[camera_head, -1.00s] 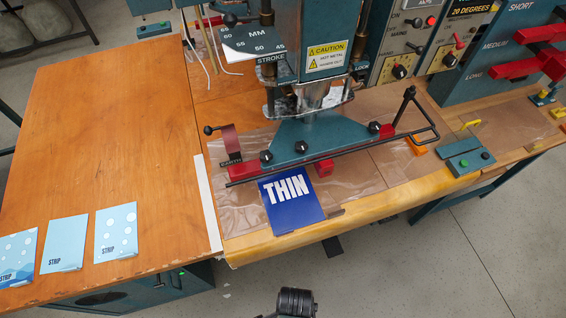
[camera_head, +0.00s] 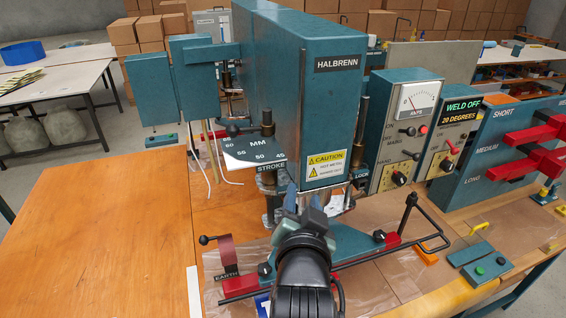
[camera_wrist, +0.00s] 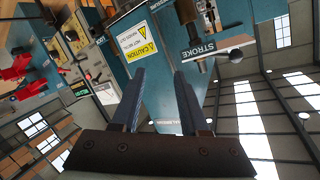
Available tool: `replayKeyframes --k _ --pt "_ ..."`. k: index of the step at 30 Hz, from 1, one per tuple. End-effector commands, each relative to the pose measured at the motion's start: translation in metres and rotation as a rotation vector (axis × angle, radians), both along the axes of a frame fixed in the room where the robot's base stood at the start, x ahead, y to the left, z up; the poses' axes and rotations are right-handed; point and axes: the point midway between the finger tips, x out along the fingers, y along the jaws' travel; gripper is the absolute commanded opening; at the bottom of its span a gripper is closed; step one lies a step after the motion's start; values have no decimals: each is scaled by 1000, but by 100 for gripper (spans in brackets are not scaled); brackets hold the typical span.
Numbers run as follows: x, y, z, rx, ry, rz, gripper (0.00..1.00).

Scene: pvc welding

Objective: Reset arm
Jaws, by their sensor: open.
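My gripper (camera_head: 302,200) is raised in front of the teal welding machine (camera_head: 335,115), near its yellow caution label. In the wrist view its two fingers (camera_wrist: 152,100) stand apart with nothing between them, and the machine fills the space beyond them. A small part of the blue THIN card (camera_head: 262,304) shows at the bottom edge beside my arm. My arm hides most of the front of the machine's bed.
The red earth clamp (camera_head: 238,284) and black bar sit low at the front. Control boxes (camera_head: 405,130) and a rack with red levers (camera_head: 525,150) stand on the right. The wooden table (camera_head: 100,240) at left is clear where visible.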

Motion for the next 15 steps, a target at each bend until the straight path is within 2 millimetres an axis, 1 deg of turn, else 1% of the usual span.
replayKeyframes --k 1,2,3,5,6,8,9,11,12,15 --pt "0 4 40 -50 -106 15 44" --pt "-2 6 63 -81 -162 22 44" --pt "-6 9 93 -122 -240 28 44" --pt "-18 14 138 -184 -356 31 44" --pt "-28 17 167 -225 -432 29 44" --pt "-47 21 208 -286 -546 20 44" --pt "-62 23 233 -323 -621 10 44" --pt "-85 27 265 -374 -720 -7 44" --pt "-100 28 283 -404 -779 -20 44" --pt "-133 32 316 -463 -894 -54 44"
